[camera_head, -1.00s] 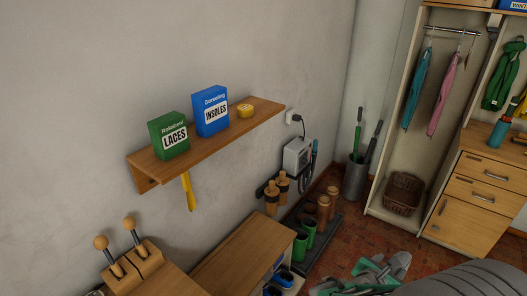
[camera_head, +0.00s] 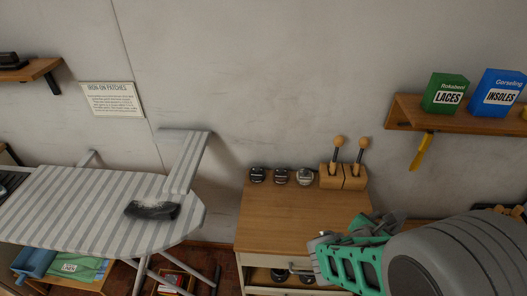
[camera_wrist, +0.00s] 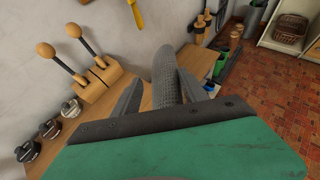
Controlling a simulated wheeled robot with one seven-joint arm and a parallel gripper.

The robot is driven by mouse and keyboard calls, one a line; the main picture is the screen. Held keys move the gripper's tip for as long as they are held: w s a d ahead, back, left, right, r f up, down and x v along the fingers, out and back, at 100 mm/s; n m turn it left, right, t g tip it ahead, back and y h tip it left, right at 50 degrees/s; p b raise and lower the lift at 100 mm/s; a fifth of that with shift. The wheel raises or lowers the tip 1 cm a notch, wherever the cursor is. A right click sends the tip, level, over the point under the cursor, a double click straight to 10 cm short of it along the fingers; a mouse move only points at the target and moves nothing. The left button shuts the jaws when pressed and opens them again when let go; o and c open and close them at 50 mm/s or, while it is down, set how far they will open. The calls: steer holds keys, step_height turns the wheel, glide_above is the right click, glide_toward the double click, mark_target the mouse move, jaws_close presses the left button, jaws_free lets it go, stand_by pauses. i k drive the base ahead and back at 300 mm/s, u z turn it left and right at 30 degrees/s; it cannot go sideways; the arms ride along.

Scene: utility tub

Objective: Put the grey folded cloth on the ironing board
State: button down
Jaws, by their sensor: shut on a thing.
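The grey folded cloth (camera_wrist: 167,75) stands edge-on between the two dark fingers of my gripper (camera_wrist: 158,92) in the wrist view. My gripper is shut on it. In the head view my green-and-grey gripper (camera_head: 350,250) is at the lower right, in front of the wooden cabinet; I cannot clearly make out the cloth there. The ironing board (camera_head: 70,215) has a grey-and-white striped cover and stands at the left, well apart from my gripper. A narrow striped sleeve board (camera_head: 187,160) rises at its right end.
A dark brush-like object (camera_head: 152,210) lies near the board's right end; the striped top left of it is bare. The wooden cabinet (camera_head: 290,215) between board and gripper carries several small round tins and a wooden block with two knobbed handles (camera_head: 343,176). A shelf (camera_head: 460,122) juts out at right.

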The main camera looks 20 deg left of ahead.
mark_target(89, 209)
steer(key=u, duration=3.35)
steer(key=i, duration=1.65)
